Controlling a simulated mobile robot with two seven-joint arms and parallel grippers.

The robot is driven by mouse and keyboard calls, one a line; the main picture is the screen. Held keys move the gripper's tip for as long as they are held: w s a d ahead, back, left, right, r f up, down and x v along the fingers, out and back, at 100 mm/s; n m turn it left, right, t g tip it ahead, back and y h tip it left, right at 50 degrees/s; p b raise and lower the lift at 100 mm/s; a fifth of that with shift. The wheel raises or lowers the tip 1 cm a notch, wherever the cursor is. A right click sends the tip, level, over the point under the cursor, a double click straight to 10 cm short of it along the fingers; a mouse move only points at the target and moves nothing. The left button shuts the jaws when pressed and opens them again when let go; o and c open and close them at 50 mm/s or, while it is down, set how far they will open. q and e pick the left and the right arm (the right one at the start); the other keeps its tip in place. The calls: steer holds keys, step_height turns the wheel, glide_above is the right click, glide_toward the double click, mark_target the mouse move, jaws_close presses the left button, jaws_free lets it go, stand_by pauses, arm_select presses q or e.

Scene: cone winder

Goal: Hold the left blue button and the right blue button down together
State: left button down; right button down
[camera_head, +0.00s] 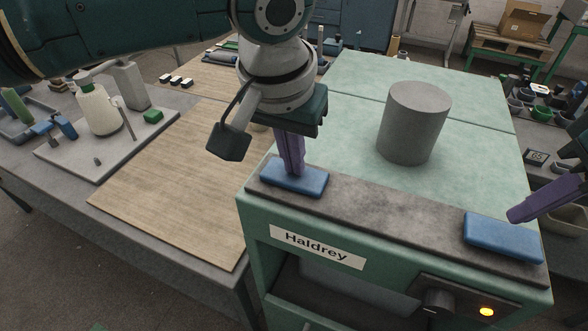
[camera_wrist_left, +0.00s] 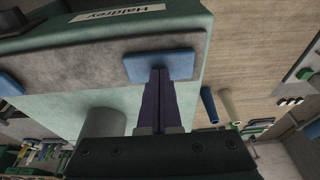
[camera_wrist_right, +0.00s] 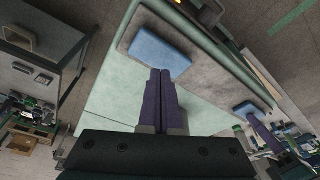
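The left blue button (camera_head: 308,184) is a flat block on the dark top strip of the green machine. My left gripper (camera_head: 294,172) points down at it, its purple fingers closed with nothing between them. The tips meet the button in the head view; I cannot tell if it is pressed. The right blue button (camera_head: 500,238) sits at the strip's other end. My right gripper (camera_head: 514,216), also closed and empty, slants in from the right. Its tips overlap the button's edge in the right wrist view (camera_wrist_right: 161,72); contact cannot be told.
A grey cylinder (camera_head: 414,122) stands on the green machine top (camera_head: 350,95) behind the strip. A black knob (camera_head: 437,301) and a lit yellow lamp (camera_head: 486,311) are on the front. A wooden board (camera_head: 165,200) lies on the table to the left, mostly clear.

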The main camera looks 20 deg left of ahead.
mark_target(503, 232)
steer(key=shift+f, duration=0.1)
stand_by(0.3)
